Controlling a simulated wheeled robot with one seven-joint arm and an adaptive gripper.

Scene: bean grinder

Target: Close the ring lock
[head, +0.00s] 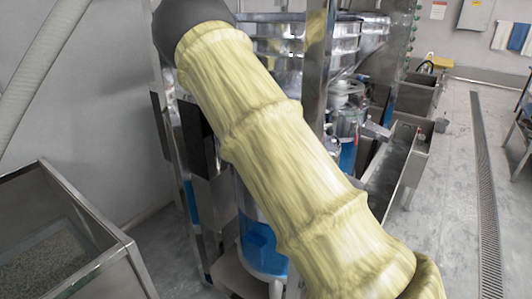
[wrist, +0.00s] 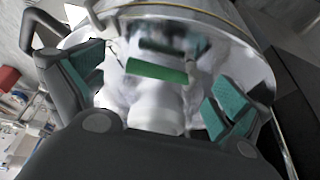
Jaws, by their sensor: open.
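In the wrist view, my gripper (wrist: 157,92) is open, with its two teal-padded fingers spread wide apart. A short green bar (wrist: 157,70), which looks like a handle, lies between the fingers in the picture. I cannot tell how far it is from the pads, and no contact shows. A shiny round metal body with a curved rim (wrist: 225,35) fills the space behind it. A pale cylindrical part (wrist: 155,115) sits below the bar. I cannot make out for sure which part is the ring lock or how it stands. In the head view my gripper is hidden.
In the head view, my yellow-sleeved arm covers much of the steel machine (head: 275,35). A blue container (head: 262,250) stands low behind the arm. A steel bin with grains (head: 45,255) is at lower left. A steel trough (head: 392,165) lies right of the arm.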

